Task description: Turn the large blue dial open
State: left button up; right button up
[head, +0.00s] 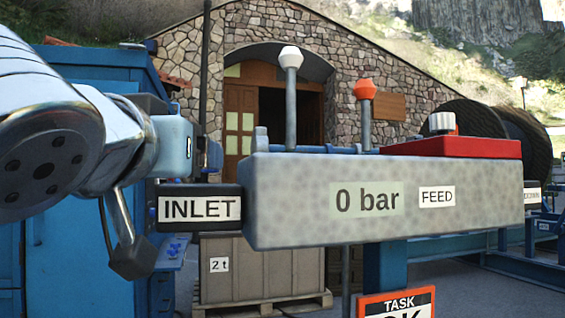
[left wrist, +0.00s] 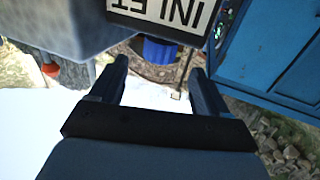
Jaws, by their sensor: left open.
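The large blue dial (left wrist: 159,51) shows in the left wrist view as a short blue cylinder beside the upside-down INLET label (left wrist: 165,12). My left gripper (left wrist: 160,73) is open. In that view its two dark fingers stand either side of the dial's lower part, with gaps; I cannot tell whether they reach around it. In the head view my left gripper (head: 207,152) is just above the INLET plate (head: 200,208), at the left end of the grey control box (head: 300,225). My right gripper is not in view.
The box shows 0 bar on its display (head: 366,199). A white-knobbed lever (head: 291,95), an orange-knobbed lever (head: 366,115) and a red block (head: 450,148) stand on or behind it. A blue cabinet (head: 90,260) is on the left, and a crate (head: 255,265) is behind.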

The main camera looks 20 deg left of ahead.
pick_arm(q)
jog(key=x, duration=0.9)
jog(key=shift+w+a, duration=0.1)
jog(key=shift+w, duration=0.3)
jog(key=c, duration=0.9)
jog(key=shift+c, duration=0.2)
